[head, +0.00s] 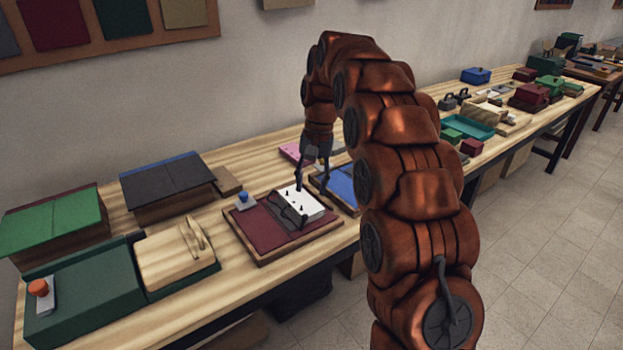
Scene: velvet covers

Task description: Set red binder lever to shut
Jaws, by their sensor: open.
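The red binder (262,228) lies open on the wooden table, its dark red cover flat with a brown edge around it. White pages (303,204) with small black marks lie at its right part. A dark lever-like piece (290,213) shows beside the pages; its exact position is too small to tell. My gripper (312,188) points down over the far edge of the white pages, open, with one finger on each side and nothing visible between them. I cannot tell whether a finger touches the binder. My copper arm hides the area to the right.
A blue binder (342,186) lies close on the right, partly hidden. Green and wooden boxes (172,255) fill the left. A teal tray (468,121) and several small boxes stand farther right.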

